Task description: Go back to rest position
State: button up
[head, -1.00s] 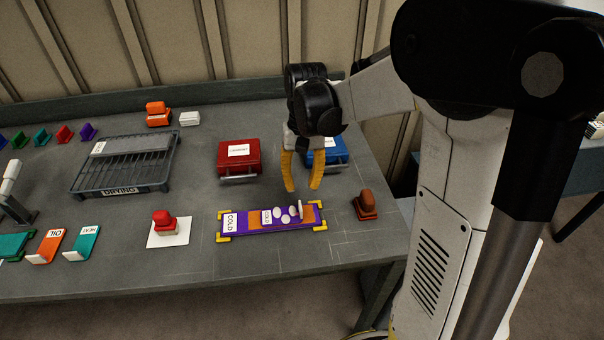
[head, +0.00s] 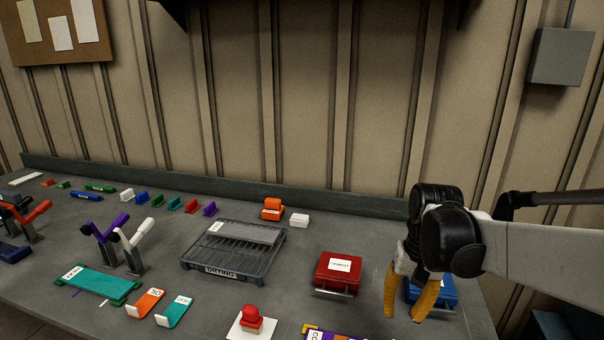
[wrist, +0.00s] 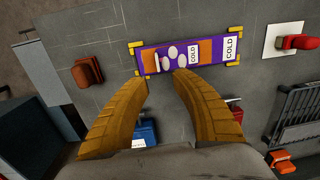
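My gripper (head: 404,311) has two yellow-orange fingers, and it hangs over the right part of the bench in the head view. The fingers are spread apart with nothing between them. In the wrist view my gripper (wrist: 162,80) is also open and empty. Beyond the fingertips there lies a purple board (wrist: 215,52) marked COLD, with an orange part and several white oval pieces on it. Yellow corner brackets stand around the board. In the head view only the top edge of the board (head: 345,336) shows at the bottom.
A red case (head: 338,268) and a blue case (head: 446,291) stand on the bench near my gripper. A drying rack (head: 222,265) is further left. A red stamp (head: 252,317) sits on a white sheet. A brown block (wrist: 87,72) lies beside the board. A grey box hangs on the wall.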

jog(key=s+a+r+n+t, duration=0.1)
jog(key=s+a+t, duration=0.1)
jog(key=s, duration=0.3)
jog(key=s+a+r+n+t, duration=0.2)
jog(key=s+a+t, duration=0.1)
jog(key=s+t, duration=0.2)
jog(key=shift+s+r+h, duration=0.25)
jog(key=shift+s+h, duration=0.05)
jog(key=shift+s, duration=0.2)
